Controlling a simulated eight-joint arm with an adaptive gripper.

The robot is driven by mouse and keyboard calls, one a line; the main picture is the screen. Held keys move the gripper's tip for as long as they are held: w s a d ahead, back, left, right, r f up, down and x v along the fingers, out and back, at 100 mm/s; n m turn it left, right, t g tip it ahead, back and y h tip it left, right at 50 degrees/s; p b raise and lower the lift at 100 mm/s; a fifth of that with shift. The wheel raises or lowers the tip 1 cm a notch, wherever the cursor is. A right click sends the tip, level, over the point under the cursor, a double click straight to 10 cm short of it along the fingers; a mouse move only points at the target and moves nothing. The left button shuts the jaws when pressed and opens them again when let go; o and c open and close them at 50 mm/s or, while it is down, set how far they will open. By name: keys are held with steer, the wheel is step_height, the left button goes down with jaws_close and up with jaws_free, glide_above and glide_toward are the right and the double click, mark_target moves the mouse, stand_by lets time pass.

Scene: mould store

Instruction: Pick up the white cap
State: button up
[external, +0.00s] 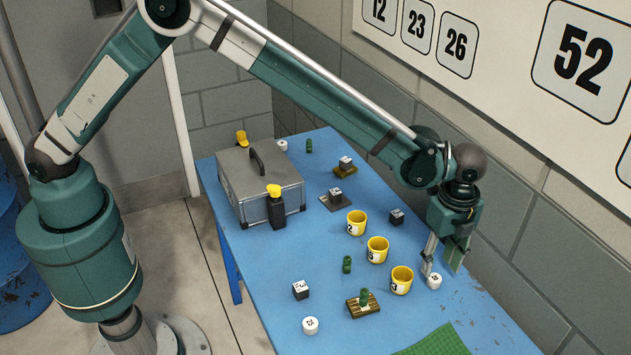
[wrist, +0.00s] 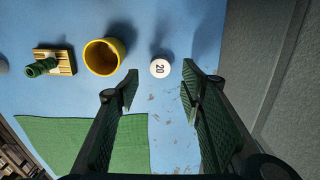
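A round white cap (external: 434,281) with a dark number on top lies on the blue table below my gripper (external: 441,265). In the wrist view this white cap (wrist: 160,68) reads 20 and appears between and just beyond the fingertips. My gripper (wrist: 159,80) is open and empty, its fingers pointing down over the cap, one on each side of it in the wrist view. In the external view one finger partly overlaps the cap's edge; I cannot tell whether they touch.
A yellow cup (external: 401,281) stands close left of the cap; more yellow cups stand behind it. A slatted block with a green piece (external: 362,304) and a green mat (external: 437,343) are nearby. A grey case (external: 258,183) stands far left. A wall runs along the right.

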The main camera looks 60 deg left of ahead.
mark_target(435, 278)
steer(key=shift+f+b, duration=0.3)
steer(key=shift+f, duration=2.3)
steer(key=c, duration=0.8)
